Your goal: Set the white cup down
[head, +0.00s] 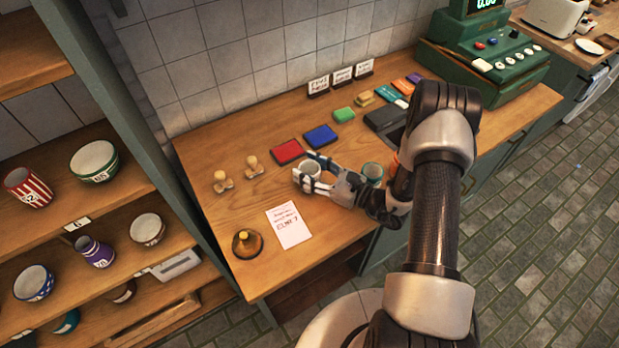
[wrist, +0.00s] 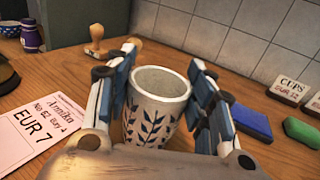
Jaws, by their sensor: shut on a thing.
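The white cup (wrist: 152,118) has blue painted leaves on its side and is upright in the wrist view, with its open rim showing. In the head view the cup (head: 308,171) is at the wooden counter, behind the price card. My gripper (head: 318,172) is shut on it, with one finger on each side of the cup in the wrist view (wrist: 160,105). The cup's base is hidden by the gripper body in the wrist view, so I cannot tell whether it touches the counter (head: 345,200).
A price card (head: 288,225) and a brass bell-like object (head: 247,243) lie in front. Wooden stamps (head: 222,181) stand left. Red (head: 287,152) and blue (head: 321,137) pads lie behind. A teal-rimmed cup (head: 373,172) is beside my wrist. Bare wood lies between stamps and card.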

